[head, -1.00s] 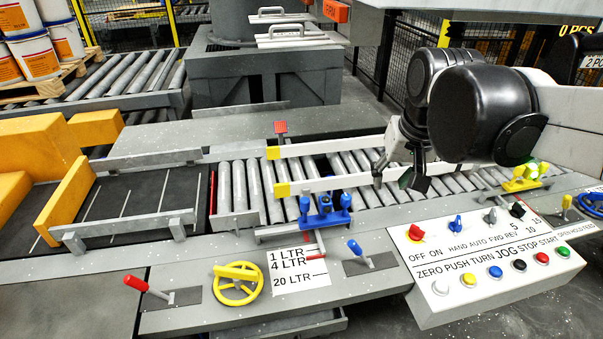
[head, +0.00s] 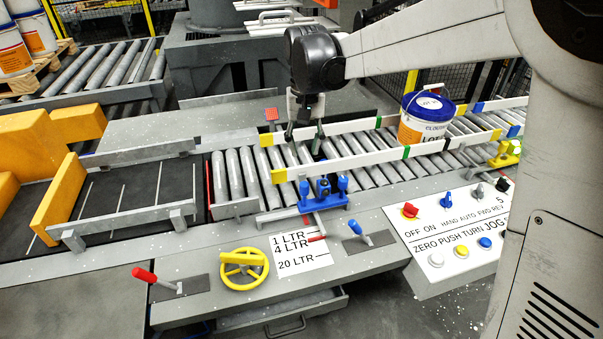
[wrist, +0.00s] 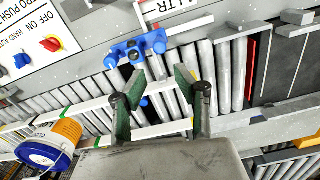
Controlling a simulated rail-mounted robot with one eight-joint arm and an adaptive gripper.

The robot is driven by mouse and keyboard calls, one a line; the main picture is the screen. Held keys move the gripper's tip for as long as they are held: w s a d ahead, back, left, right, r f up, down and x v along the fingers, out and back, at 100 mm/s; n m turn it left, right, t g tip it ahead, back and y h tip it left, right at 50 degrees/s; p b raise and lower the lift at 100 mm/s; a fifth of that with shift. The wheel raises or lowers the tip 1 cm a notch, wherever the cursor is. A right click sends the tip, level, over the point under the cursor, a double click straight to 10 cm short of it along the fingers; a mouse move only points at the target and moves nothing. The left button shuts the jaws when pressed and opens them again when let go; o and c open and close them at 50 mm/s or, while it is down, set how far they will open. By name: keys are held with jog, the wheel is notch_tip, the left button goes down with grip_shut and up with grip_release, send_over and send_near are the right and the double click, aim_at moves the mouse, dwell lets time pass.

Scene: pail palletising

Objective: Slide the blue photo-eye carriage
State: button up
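The blue photo-eye carriage (head: 322,200), with blue knobs on top, sits on the front edge of the roller conveyor, beside the front guide rail. It also shows in the wrist view (wrist: 134,50), just beyond my fingertips. My gripper (head: 304,136) is open and empty, pointing down over the rollers near the back guide rail. In the wrist view my two green fingers (wrist: 160,82) stand apart, with rollers and a white rail behind them. The carriage is apart from both fingers.
A blue-lidded pail (head: 425,120) stands between the white guide rails (head: 370,158) on the right. A red-handled lever (head: 158,280), yellow handwheel (head: 243,263), blue-handled lever (head: 360,233) and control panel (head: 450,225) line the front. A yellow pusher (head: 58,200) stands left.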

aim_at(304, 184)
notch_tip(304, 184, down, 13)
jog(key=shift+f, duration=0.15)
dwell(0.4)
jog(key=shift+c, duration=0.5)
grip_shut()
